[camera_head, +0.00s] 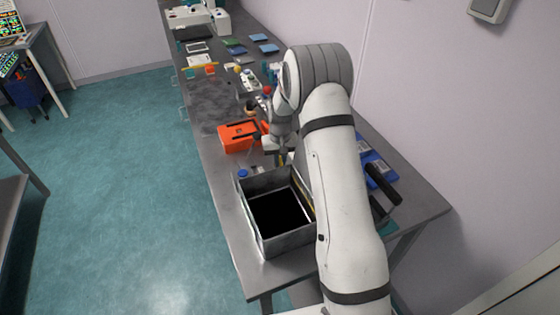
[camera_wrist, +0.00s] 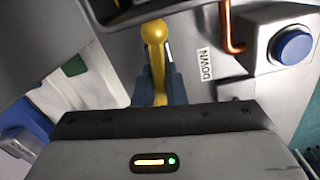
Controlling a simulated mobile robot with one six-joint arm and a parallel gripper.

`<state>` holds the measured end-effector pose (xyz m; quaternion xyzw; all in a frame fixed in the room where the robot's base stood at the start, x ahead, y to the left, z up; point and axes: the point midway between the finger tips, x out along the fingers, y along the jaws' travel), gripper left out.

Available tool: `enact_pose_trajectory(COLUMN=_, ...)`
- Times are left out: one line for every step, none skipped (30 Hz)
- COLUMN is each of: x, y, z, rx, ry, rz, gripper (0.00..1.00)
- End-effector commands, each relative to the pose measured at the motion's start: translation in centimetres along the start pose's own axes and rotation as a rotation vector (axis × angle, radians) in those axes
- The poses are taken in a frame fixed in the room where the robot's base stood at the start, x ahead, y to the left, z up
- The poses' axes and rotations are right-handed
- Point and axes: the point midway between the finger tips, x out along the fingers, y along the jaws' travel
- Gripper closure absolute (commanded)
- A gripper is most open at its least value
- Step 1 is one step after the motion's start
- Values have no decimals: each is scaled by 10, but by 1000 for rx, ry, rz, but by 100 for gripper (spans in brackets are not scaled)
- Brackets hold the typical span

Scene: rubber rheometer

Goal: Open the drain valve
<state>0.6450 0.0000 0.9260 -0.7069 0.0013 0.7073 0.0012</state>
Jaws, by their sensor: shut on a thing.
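The drain valve's lever appears to be the yellow handle with a rounded knob (camera_wrist: 155,34) in the wrist view. Its shank runs down between the two blue-grey fingers of my gripper (camera_wrist: 159,92). My gripper is shut on this handle, with the knob sticking out beyond the fingertips. The valve body is not clearly visible.
In the head view, an open metal box (camera_head: 283,248) and an orange case (camera_head: 232,142) stand on the grey bench (camera_head: 205,116).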

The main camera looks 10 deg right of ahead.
Motion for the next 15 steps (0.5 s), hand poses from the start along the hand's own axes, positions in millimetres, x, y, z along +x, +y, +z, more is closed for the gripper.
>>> enact_pose_trajectory(x=0, y=0, z=0, rx=0, ry=0, rz=0, gripper=100)
enact_pose_trajectory(x=0, y=0, z=0, rx=0, ry=0, rz=0, gripper=100)
enact_pose_trajectory(x=0, y=0, z=0, rx=-4, ry=0, rz=0, gripper=100)
enact_pose_trajectory(x=1, y=0, z=0, rx=-11, ry=1, rz=0, gripper=100)
enact_pose_trajectory(x=2, y=0, z=0, rx=-23, ry=1, rz=0, gripper=100)
enact_pose_trajectory(x=3, y=-1, z=0, rx=-44, ry=2, rz=0, gripper=100)
enact_pose_trajectory(x=4, y=-1, z=-1, rx=-65, ry=3, rz=0, gripper=100)
enact_pose_trajectory(x=4, y=-1, z=-1, rx=-88, ry=4, rz=0, gripper=100)
enact_pose_trajectory(x=4, y=-1, z=-1, rx=-119, ry=3, rz=0, gripper=100)
enact_pose_trajectory(x=4, y=-2, z=0, rx=-140, ry=3, rz=0, gripper=100)
enact_pose_trajectory(x=3, y=-2, z=0, rx=-160, ry=2, rz=0, gripper=100)
enact_pose_trajectory(x=3, y=-2, z=0, rx=-183, ry=3, rz=1, gripper=100)
enact_pose_trajectory(x=2, y=-2, z=0, rx=-194, ry=3, rz=1, gripper=100)
enact_pose_trajectory(x=1, y=-2, z=0, rx=-204, ry=3, rz=1, gripper=100)
enact_pose_trajectory(x=0, y=-2, z=0, rx=-213, ry=3, rz=1, gripper=100)
